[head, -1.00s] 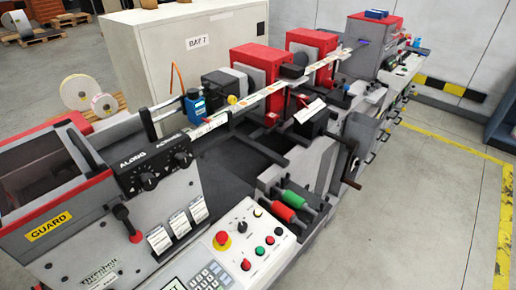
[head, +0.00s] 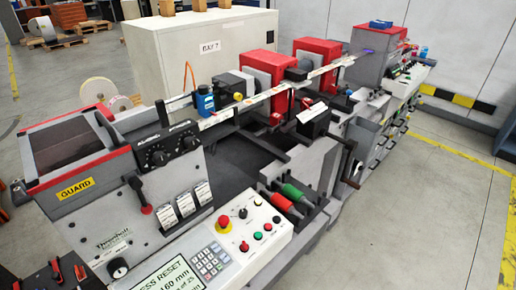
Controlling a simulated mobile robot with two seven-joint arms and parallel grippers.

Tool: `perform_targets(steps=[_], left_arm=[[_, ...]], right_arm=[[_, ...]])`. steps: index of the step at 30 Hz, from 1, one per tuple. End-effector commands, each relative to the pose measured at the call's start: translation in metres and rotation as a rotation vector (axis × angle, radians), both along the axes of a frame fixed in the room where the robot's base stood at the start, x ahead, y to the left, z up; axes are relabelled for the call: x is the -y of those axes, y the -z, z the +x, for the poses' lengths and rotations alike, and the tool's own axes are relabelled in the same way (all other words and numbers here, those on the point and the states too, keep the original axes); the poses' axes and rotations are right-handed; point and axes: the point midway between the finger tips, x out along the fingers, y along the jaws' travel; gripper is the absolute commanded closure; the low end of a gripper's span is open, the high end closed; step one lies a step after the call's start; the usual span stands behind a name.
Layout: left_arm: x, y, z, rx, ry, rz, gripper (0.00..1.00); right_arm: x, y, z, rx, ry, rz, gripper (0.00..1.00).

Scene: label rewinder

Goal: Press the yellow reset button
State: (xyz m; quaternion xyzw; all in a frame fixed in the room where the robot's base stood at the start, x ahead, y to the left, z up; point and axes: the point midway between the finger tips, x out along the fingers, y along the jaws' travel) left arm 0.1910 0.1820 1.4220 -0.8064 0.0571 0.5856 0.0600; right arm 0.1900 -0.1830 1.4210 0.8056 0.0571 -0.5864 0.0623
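The control panel (head: 262,258) is at the lower middle of the head view. It carries a red mushroom button (head: 223,223), a black knob (head: 242,213), a red button (head: 244,246), a green button (head: 258,235) and a pale button (head: 257,202). I cannot clearly make out a yellow button among them; the colour of the pale one is hard to tell. The panel's screen (head: 172,277) shows text including "RESET" and "60 mm", cut off by the frame edge. Neither of my grippers is in view.
A keypad (head: 210,261) sits beside the screen. Green and red handled rollers (head: 290,191) lie just behind the panel. A yellow GUARD label (head: 75,188) marks the red-edged housing at left. Red and black items (head: 55,274) are at the bottom left.

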Motion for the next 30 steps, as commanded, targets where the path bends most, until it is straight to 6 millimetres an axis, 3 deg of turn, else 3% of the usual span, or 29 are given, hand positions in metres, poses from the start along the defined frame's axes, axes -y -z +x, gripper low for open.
perform_targets(steps=[1, 10, 30], left_arm=[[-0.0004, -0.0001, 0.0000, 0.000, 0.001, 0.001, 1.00], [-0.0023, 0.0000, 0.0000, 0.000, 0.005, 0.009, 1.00], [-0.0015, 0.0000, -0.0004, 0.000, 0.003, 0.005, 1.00]], right_arm=[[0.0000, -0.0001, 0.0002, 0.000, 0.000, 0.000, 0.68], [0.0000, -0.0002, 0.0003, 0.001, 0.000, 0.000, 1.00], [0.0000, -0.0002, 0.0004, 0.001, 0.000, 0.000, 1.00]])
